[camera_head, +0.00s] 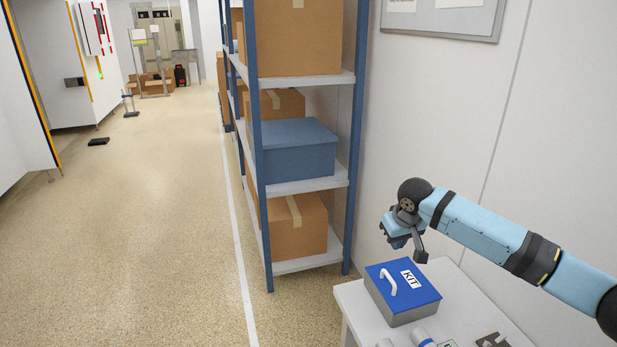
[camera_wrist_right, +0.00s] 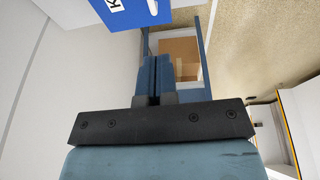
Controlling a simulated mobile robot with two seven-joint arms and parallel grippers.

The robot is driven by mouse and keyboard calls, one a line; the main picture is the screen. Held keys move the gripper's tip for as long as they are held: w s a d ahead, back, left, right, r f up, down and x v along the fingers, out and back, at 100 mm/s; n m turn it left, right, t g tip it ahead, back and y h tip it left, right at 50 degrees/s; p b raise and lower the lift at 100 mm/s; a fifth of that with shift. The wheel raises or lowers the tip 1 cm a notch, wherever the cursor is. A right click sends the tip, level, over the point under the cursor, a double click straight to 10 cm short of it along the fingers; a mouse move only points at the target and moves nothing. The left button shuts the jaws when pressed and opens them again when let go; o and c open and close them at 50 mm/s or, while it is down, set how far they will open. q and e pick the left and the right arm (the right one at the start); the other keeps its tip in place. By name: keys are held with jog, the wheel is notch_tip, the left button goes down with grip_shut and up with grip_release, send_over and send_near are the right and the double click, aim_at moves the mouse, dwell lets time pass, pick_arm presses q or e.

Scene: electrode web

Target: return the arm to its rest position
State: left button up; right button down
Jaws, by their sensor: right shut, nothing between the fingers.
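My right arm comes in from the right in the head view, and its gripper (camera_head: 420,257) hangs over the far edge of the small white table, above and behind the kit box. In the right wrist view the gripper's two fingers (camera_wrist_right: 155,75) are together and empty. The blue-lidded kit box (camera_head: 403,285) with a white handle and a KIT label stands closed on the table, apart from the gripper. A corner of it also shows at the top of the right wrist view (camera_wrist_right: 120,12). My left gripper is not in view.
The white table (camera_head: 352,306) also holds white cylindrical items and a dark metal part (camera_head: 492,341) at the front. A blue-framed shelf (camera_head: 258,150) with cardboard boxes and a blue bin (camera_head: 298,150) stands left of it. The wall is close behind the arm. The floor at left is mostly clear.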

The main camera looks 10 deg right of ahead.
jog(key=s+a+f+n+t+y+p, duration=0.3)
jog(key=s+a+f+y, duration=0.2)
jog(key=s+a+f, duration=1.1)
jog(key=s+f+t+p, duration=0.1)
jog(key=s+t, duration=0.1)
jog(key=s, duration=0.7)
jog(key=s+f+m+t+h+p, duration=0.1)
jog(key=s+f+t, duration=0.1)
jog(key=s, duration=0.8)
jog(key=shift+s+f+t+h, duration=0.2)
jog(key=shift+s+t+h, duration=0.1)
jog(key=shift+t, duration=0.1)
